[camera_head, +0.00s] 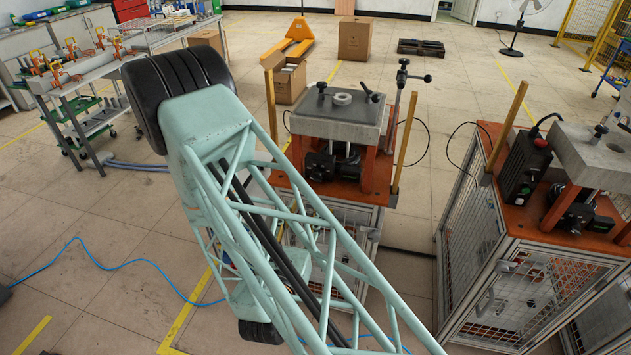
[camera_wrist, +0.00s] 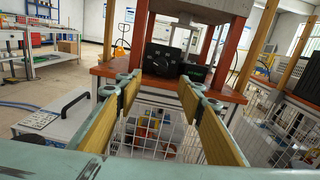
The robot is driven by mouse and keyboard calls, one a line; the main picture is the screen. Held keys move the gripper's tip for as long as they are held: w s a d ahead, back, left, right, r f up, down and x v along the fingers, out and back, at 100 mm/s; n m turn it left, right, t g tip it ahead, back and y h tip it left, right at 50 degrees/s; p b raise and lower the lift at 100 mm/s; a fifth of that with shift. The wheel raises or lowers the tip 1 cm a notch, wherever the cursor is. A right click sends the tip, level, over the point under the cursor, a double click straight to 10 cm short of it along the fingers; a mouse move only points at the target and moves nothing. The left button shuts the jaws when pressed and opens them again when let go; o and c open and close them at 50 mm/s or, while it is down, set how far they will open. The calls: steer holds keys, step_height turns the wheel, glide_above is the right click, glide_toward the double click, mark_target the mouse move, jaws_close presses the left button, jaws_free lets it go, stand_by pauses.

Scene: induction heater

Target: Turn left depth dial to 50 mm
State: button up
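The heater station's black control unit (camera_wrist: 165,60) sits ahead on an orange-brown shelf, between upright posts, in the wrist view. Its front carries dark dials too small to read, and I cannot tell which is the left depth dial. The same unit (camera_head: 333,164) shows in the head view, under a grey slab. My gripper (camera_wrist: 160,86) is open and empty in the wrist view. Its two yellow-padded fingers point toward the unit from a little below and in front, apart from it. The gripper is not clearly visible in the head view, where my arm covers the left-centre.
A wire-mesh cabinet (camera_wrist: 150,130) stands below the shelf (camera_wrist: 225,92). A white surface with a black handle (camera_wrist: 65,105) is at left in the wrist view. A second station (camera_head: 535,200) stands to the right in the head view. Open floor (camera_head: 90,210) lies at left.

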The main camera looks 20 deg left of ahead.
mark_target(316, 181)
steer(key=shift+w, duration=0.15)
steer(key=shift+w+a+b, duration=0.2)
steer(key=shift+w+b, duration=0.1)
steer(key=shift+w, duration=1.95)
steer(key=shift+w+a+b, duration=0.2)
steer(key=shift+w+b, duration=0.15)
steer(key=shift+w, duration=1.9)
steer(key=shift+w+a+b, duration=0.2)
steer(key=shift+w+b, duration=0.1)
steer(key=shift+w, duration=1.95)
steer(key=shift+c, duration=0.4)
steer(key=c, duration=0.7)
